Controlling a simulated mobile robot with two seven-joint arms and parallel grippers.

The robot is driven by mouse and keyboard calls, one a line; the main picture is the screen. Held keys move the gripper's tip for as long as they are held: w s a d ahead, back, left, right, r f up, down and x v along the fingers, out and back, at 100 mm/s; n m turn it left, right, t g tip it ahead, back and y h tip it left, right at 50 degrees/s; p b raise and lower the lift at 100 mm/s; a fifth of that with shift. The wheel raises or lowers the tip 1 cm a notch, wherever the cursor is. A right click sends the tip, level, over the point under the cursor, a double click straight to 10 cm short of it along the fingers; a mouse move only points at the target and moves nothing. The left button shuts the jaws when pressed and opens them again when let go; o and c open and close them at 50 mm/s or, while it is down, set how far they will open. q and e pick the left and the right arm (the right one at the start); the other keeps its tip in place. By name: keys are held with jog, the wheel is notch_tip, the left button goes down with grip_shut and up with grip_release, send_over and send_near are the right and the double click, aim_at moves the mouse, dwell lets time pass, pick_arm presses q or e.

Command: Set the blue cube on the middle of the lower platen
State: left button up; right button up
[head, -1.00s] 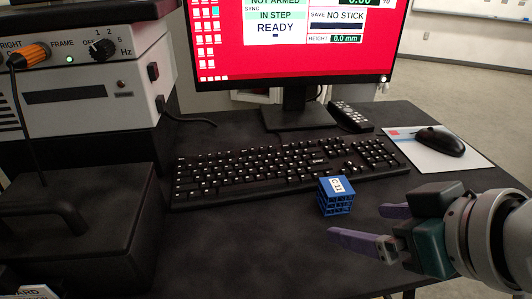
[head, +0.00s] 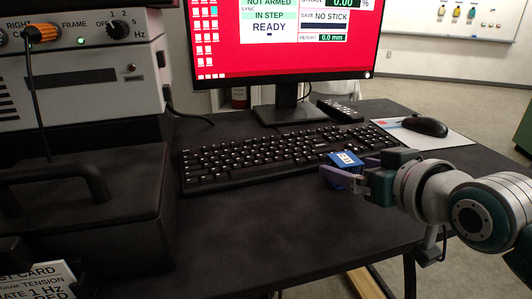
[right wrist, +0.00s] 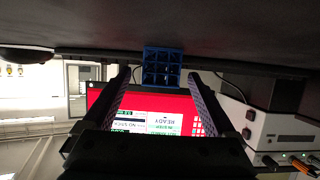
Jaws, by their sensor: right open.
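The blue lattice cube (head: 347,158), with a white label on top, sits on the dark table just in front of the keyboard. My right gripper (head: 343,170) is open at the cube, its purple near finger partly covering the cube's front. In the right wrist view, the cube (right wrist: 162,66) shows between the tips of the two spread fingers (right wrist: 160,78), with a gap on each side. The lower platen is not in view in either frame. My left gripper is not in view.
A keyboard (head: 255,157) lies behind the cube, under a red monitor screen (head: 270,50). A mouse (head: 425,126) is at the right and a remote (head: 338,110) behind. A control box (head: 75,75) and a black case with a handle (head: 130,195) stand at left.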

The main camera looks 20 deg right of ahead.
jog(key=shift+w+f, duration=0.2)
jog(key=shift+w, duration=0.25)
grip_shut()
dwell(0.5)
